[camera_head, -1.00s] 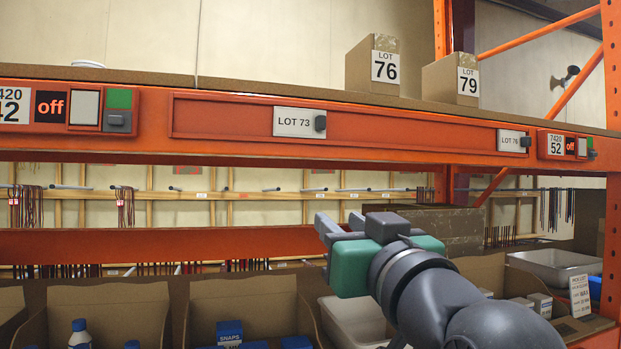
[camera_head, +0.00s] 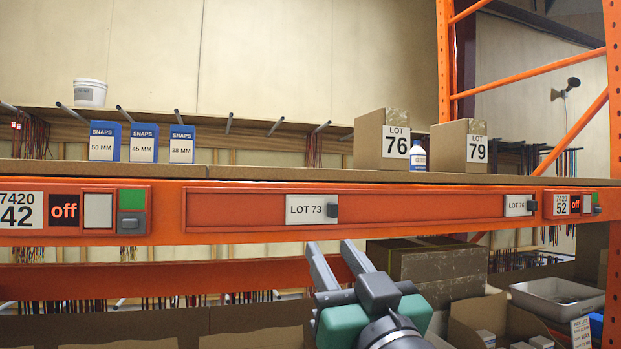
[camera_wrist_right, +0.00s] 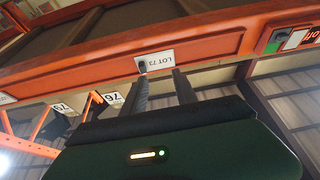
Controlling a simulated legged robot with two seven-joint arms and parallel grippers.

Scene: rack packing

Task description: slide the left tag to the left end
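The left tag is a white card reading LOT 73 (camera_head: 305,209), with a dark grey knob (camera_head: 332,210) at its right edge. It sits near the middle of the orange recessed track (camera_head: 420,206) on the rack beam. The LOT 76 tag (camera_head: 516,205) is near the track's right end. My right gripper (camera_head: 335,249) is open and empty, just below the beam, fingers pointing up toward the LOT 73 tag. In the right wrist view its two fingers (camera_wrist_right: 162,88) stand apart, and the LOT 73 tag (camera_wrist_right: 160,60) shows beyond them. My left gripper is not in view.
A 7420 42 panel (camera_head: 75,211) is left of the track; a 7420 52 panel (camera_head: 570,204) is right. Boxes 76 (camera_head: 372,138) and 79 (camera_head: 450,145), a white bottle (camera_head: 418,158) and several SNAPS boxes (camera_head: 143,143) are above the beam. The track left of LOT 73 is clear.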

